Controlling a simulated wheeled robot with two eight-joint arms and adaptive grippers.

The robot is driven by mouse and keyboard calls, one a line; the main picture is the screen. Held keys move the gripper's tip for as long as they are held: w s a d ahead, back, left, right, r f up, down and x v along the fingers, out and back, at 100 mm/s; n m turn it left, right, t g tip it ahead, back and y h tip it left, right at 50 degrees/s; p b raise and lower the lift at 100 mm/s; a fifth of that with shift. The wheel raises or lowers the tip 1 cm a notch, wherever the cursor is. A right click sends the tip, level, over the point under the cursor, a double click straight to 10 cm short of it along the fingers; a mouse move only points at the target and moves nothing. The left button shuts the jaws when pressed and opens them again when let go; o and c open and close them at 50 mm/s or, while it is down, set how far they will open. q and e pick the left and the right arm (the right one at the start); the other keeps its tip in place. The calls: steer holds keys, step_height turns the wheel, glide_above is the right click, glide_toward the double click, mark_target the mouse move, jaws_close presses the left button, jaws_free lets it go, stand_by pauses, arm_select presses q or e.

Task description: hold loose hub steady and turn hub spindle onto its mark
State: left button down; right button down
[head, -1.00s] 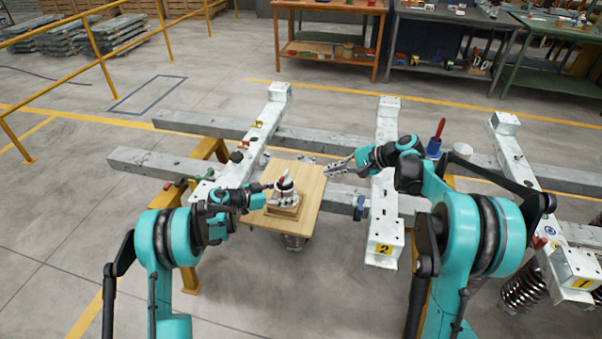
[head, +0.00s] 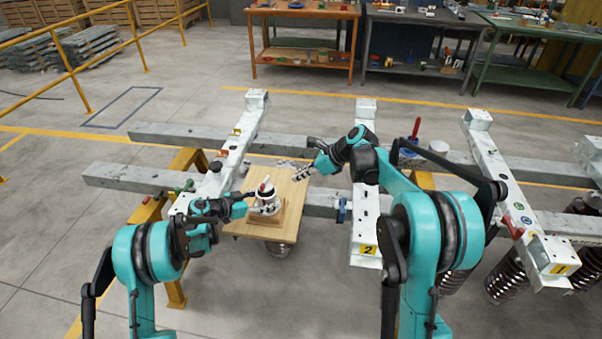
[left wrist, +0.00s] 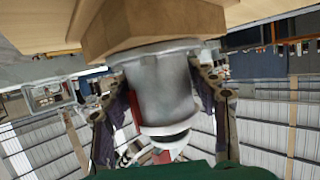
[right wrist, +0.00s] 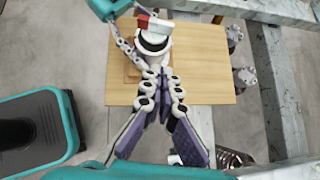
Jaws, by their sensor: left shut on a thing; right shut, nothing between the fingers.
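The hub (head: 266,203) is a grey metal cylinder with a white and black top, upright on a wooden block (head: 262,218) on the board. Its spindle (right wrist: 152,22) carries a red and white bar across the top. My left gripper (head: 254,207) is shut on the hub's side; in the left wrist view its fingers flank the grey body (left wrist: 160,85), which appears upside down. My right gripper (head: 298,177) is shut and empty, to the right of the hub's top. In the right wrist view its fingertips (right wrist: 158,75) point towards the hub. I cannot make out the mark.
The light wooden board (head: 283,215) lies across the grey beams (head: 320,203), with clear surface right of the hub. White rails (head: 365,215) stand either side of it. A red-handled tool (head: 415,130) and a white round container (head: 438,147) stand farther right.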

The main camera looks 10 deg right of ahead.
mark_target(265, 183)
steer(key=w+a+f, duration=0.4)
steer(key=a, duration=0.3)
steer(key=shift+a, duration=0.15)
